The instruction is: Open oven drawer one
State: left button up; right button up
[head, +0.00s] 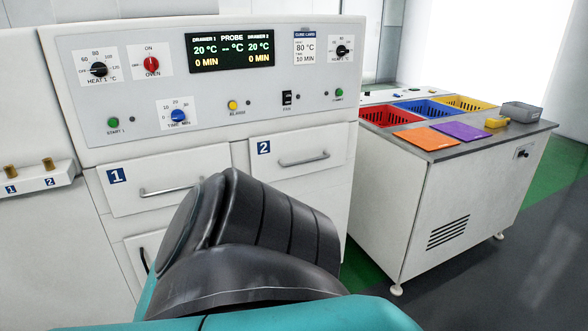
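Oven drawer one (125,196) is a white front with a blue "1" label and a horizontal metal bar handle (165,190). It sits flush in the oven's face (80,128), below the control panel, and looks shut. The right end of its front is hidden by my dark and teal arm. Drawer two (265,178), marked with a blue "2", is to its right and also looks shut, with its handle (304,159) in view. Neither of my grippers can be seen; an arm link fills the lower middle of the head view.
The panel has knobs, buttons and a display (230,49) reading 20 °C and 0 MIN for both drawers. On the right, a white cabinet (450,205) carries red (388,117), blue and yellow baskets. A small shelf (30,184) projects at the left.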

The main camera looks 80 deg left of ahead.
aim_at(138, 185)
jog(key=u, duration=3.1)
jog(key=i+u, duration=0.15)
jog(key=u, duration=0.3)
jog(key=i+l+u, duration=0.25)
jog(key=i, duration=0.15)
jog(key=i+l+u, duration=0.25)
jog(key=i, duration=0.15)
